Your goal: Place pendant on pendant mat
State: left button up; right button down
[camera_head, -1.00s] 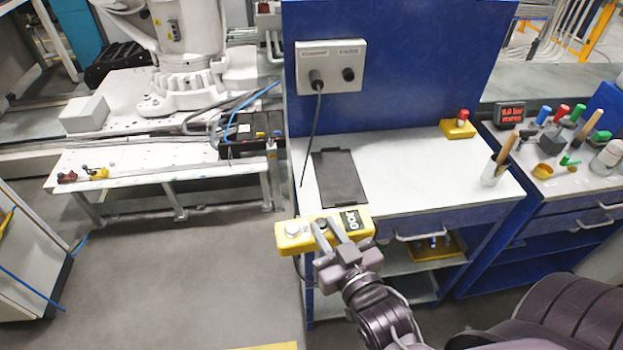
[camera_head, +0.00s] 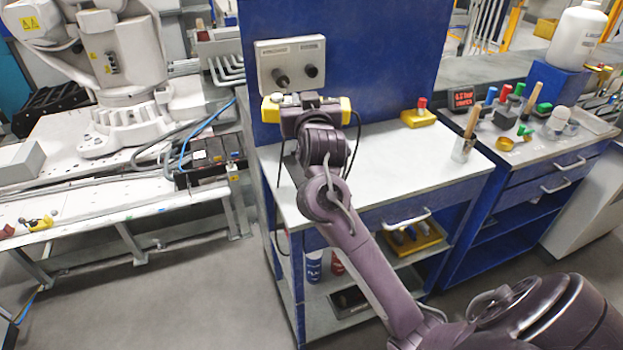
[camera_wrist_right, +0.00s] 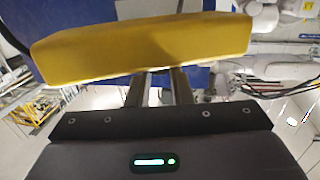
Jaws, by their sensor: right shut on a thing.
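The yellow pendant (camera_head: 270,110) is held above the back of the white workbench top, just below the grey socket box on the blue panel. It also fills the upper part of the right wrist view (camera_wrist_right: 145,48). My right gripper (camera_head: 308,103) is shut on the pendant; its two fingers (camera_wrist_right: 160,85) meet the pendant's underside in the wrist view. A dark cable hangs from the pendant. The dark pendant mat is hidden behind my right arm, apart from a possible dark sliver at its left. My left gripper is not in view.
The grey socket box (camera_head: 291,63) is on the blue panel (camera_head: 390,60) behind the pendant. A yellow emergency-stop box (camera_head: 418,117) and a cup with a brush (camera_head: 462,149) stand to the right. The bench top (camera_head: 400,160) is clear between them and my arm.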

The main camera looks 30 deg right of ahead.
notch_tip(320, 180, down, 19)
jog(key=shift+d+f+p, duration=0.1)
jog(key=shift+p, duration=0.35)
jog(key=shift+f, duration=0.15)
jog(key=c, duration=1.3)
grip_release()
jog(key=shift+s, duration=0.1)
jog(key=b+v, duration=0.1)
jog(key=v, duration=1.1)
